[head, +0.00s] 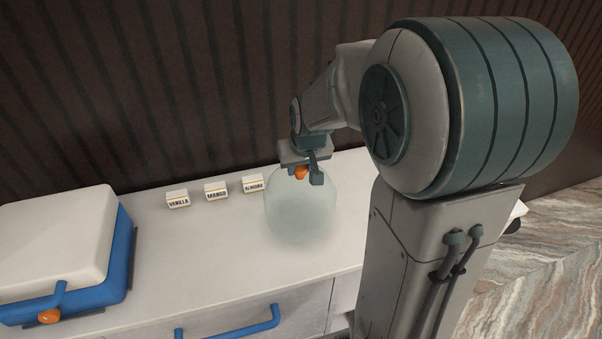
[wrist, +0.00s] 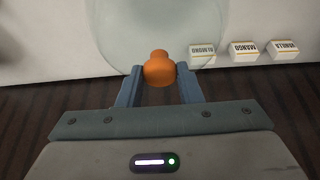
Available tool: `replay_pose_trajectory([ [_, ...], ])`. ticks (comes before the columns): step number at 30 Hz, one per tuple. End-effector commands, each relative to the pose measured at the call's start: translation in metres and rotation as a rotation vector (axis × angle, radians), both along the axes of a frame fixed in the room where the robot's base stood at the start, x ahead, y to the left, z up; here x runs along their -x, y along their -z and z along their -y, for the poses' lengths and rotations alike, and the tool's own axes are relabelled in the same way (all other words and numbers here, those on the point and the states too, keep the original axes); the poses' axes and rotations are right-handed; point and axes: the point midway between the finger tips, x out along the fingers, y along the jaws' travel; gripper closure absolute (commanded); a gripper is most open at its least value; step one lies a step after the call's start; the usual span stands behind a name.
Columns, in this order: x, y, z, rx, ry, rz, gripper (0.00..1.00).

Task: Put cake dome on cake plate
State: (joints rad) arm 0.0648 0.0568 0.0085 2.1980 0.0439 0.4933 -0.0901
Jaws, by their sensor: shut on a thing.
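The cake dome (head: 300,218) is a clear, pale glass dome with an orange knob (head: 301,172) on top. In the head view it is over the white counter, right of the small boxes. My gripper (head: 308,177) is at the top of the dome, shut on the orange knob. In the wrist view my gripper (wrist: 159,72) has one finger on each side of the knob, and the dome's glass (wrist: 150,28) spreads beyond it. I cannot tell whether the dome touches the counter. I cannot make out the cake plate in either view.
Boxes labelled vanilla (head: 178,199), mango (head: 216,192) and almond (head: 252,184) stand left of the dome. A white and blue lidded box (head: 60,245) stands at the far left of the counter (head: 190,262). Blue handles (head: 235,328) are on the counter's front. A dark ribbed wall (head: 130,90) is behind.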

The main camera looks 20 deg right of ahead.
Motion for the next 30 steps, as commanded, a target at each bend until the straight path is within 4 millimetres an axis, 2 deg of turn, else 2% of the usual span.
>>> replay_pose_trajectory([
  [3, 0.001, 0.018, 0.0, -0.001, -0.001, -0.007, 1.0],
  [7, 0.001, 0.031, 0.0, 0.0, -0.002, -0.004, 1.0],
  [19, 0.0, 0.038, 0.0, 0.0, -0.003, -0.001, 1.0],
  [20, 0.0, 0.036, 0.0, 0.0, -0.003, -0.001, 0.59],
  [21, 0.0, 0.036, 0.0, 0.0, -0.003, -0.002, 0.48],
  [22, 0.0, 0.036, 0.0, 0.0, -0.002, -0.002, 0.46],
  [30, 0.0, 0.035, 0.0, 0.0, -0.002, -0.002, 0.46],
])
